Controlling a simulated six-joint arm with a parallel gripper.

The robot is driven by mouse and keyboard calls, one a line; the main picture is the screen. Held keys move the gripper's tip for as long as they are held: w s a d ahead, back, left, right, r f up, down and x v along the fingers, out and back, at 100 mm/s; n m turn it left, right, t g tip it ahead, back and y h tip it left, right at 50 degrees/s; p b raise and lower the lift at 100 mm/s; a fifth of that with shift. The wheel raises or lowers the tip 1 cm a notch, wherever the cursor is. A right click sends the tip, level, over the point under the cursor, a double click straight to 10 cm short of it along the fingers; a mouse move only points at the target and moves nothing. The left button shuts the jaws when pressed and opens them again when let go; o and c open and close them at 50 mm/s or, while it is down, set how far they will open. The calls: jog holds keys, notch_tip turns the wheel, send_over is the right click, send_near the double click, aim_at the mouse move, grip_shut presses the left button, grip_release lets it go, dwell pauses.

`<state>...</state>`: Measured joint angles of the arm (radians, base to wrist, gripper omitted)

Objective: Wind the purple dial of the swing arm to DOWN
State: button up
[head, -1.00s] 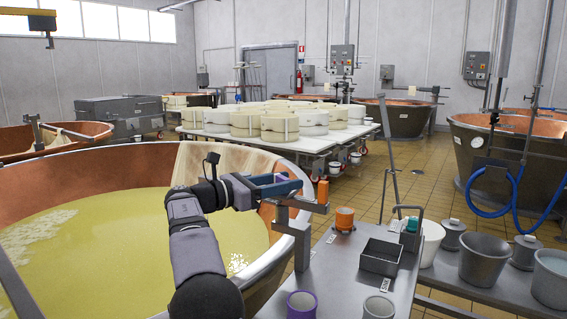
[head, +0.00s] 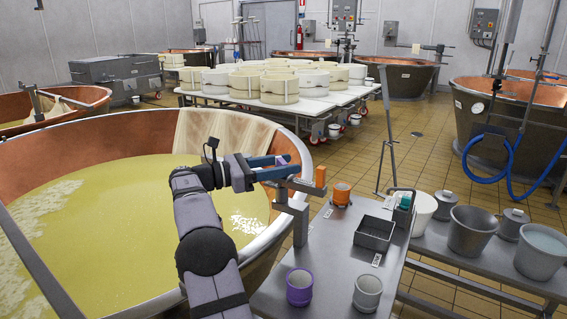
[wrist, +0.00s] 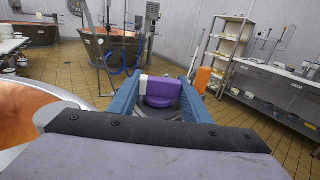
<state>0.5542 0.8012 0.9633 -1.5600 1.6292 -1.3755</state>
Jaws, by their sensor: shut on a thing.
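The purple dial (wrist: 160,92) sits between the two blue fingers of my gripper (wrist: 160,86) in the wrist view, with a white patch on its left side. In the head view, a little of the purple dial (head: 282,159) shows at the fingers of my gripper (head: 288,166). The gripper is shut on the dial. The grey metal swing arm (head: 305,187) stands below it by the vat rim, with an orange block (head: 320,176) at its right end. No DOWN mark is readable, so the dial's setting cannot be told.
A vat of yellow liquid (head: 120,230) lies left and below my arm. The steel table (head: 325,245) at right holds an orange cup (head: 341,193), a purple cup (head: 300,287), a grey cup (head: 367,293) and a dark open box (head: 374,234). Tiled floor lies beyond.

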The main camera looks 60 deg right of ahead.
jog(key=shift+f, duration=0.2)
jog(key=o, duration=1.1)
jog(key=shift+r, duration=0.1)
jog(key=shift+a, duration=0.1)
jog(key=shift+p+v, duration=0.35)
jog(key=shift+v, duration=3.25)
jog(key=shift+c, duration=0.5)
